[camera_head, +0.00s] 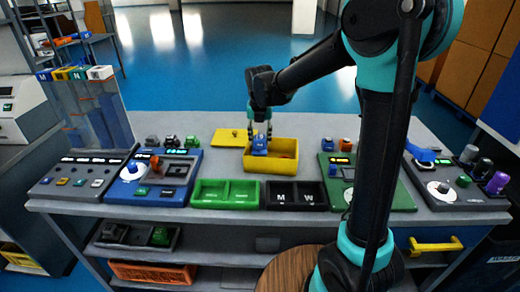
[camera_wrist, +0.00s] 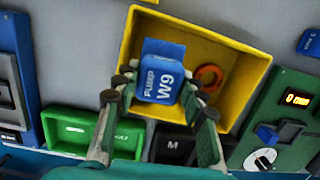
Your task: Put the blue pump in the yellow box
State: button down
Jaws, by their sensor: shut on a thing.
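The blue pump (camera_wrist: 160,82), marked "PUMP W9", is between the fingers of my gripper (camera_wrist: 160,95) in the wrist view. My gripper is shut on it. In the head view the blue pump (camera_head: 260,143) shows over the left part of the yellow box (camera_head: 270,166), with my gripper (camera_head: 259,128) above it. The yellow box (camera_wrist: 255,85) is open and lies behind the pump in the wrist view. I cannot tell whether the pump touches the box floor.
An orange ring-like thing (camera_wrist: 209,77) lies in the yellow box. A yellow lid (camera_head: 230,137) lies left of the box. A green tray (camera_head: 225,194) and a black tray (camera_head: 295,195) stand in front. Blue (camera_head: 153,177) and green (camera_head: 372,182) control panels flank them.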

aim_at(260, 149)
jog(key=shift+f, duration=2.5)
jog(key=c, duration=1.2)
grip_release()
jog(key=shift+f, duration=0.1)
jog(key=r, duration=0.4)
jog(key=s+r, duration=0.1)
jog(key=r, duration=0.7)
jog(key=shift+s+r, duration=0.1)
jog(key=shift+s, duration=0.3)
